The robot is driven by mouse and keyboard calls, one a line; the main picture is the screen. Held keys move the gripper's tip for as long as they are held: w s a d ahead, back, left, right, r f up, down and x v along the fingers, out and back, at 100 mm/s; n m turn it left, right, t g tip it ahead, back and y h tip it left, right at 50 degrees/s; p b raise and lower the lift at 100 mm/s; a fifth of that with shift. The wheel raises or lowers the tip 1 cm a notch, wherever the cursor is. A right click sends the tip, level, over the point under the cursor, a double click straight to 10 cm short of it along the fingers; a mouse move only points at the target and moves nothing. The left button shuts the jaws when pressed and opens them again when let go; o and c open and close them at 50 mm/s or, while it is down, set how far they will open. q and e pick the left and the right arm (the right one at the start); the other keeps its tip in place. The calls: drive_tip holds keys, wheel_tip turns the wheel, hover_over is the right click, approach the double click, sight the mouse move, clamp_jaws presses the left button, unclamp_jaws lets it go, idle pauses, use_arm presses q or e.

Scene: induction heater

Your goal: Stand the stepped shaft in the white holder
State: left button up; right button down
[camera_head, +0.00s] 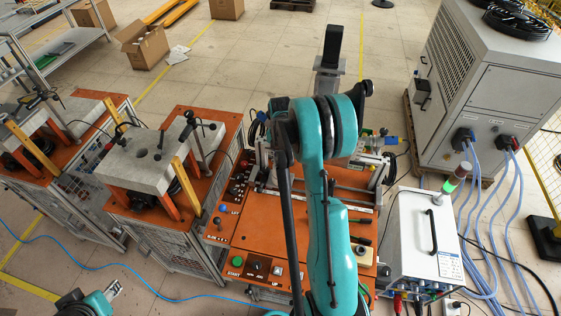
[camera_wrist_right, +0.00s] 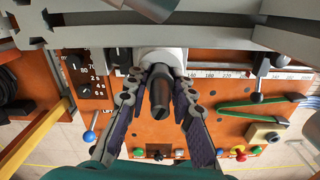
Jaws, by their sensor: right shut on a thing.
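The stepped shaft (camera_wrist_right: 159,98) is dark grey and sits between the fingers of my right gripper (camera_wrist_right: 160,108) in the right wrist view. The gripper is shut on it. A pale, whitish part, seemingly the white holder (camera_wrist_right: 165,57), shows just beyond the shaft. I cannot tell whether the shaft is seated in it or only in front of it. In the head view my teal right arm hides the right gripper, the shaft and the holder. My left gripper (camera_head: 113,290) is at the lower left edge, away from the bench; its opening is unclear.
The orange bench (camera_head: 265,232) carries knobs, buttons and a rail with a scale. A green-handled tool (camera_wrist_right: 250,108) lies on it. A white power box (camera_head: 415,240) stands at right, a grey chiller (camera_head: 505,110) behind it. Another orange station (camera_head: 145,165) stands at left.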

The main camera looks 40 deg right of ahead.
sight(280, 153)
drive_tip(key=shift+s+a+f, duration=0.1)
drive_tip(key=shift+f, duration=0.4)
drive_tip(key=shift+s+a+f+b, duration=0.15)
drive_tip(key=shift+f+b, duration=0.4)
drive_tip(key=shift+b, duration=0.3)
drive_tip(key=shift+f, duration=0.1)
drive_tip(key=c, duration=1.2)
unclamp_jaws()
drive_tip(key=shift+a, duration=0.1)
drive_tip(key=shift+r, duration=0.45)
drive_tip(key=r, duration=0.8)
drive_tip(key=shift+d+r, duration=0.2)
drive_tip(key=shift+w+d+r, duration=0.15)
drive_tip(key=shift+w+r, duration=0.15)
drive_tip(key=shift+r, duration=0.2)
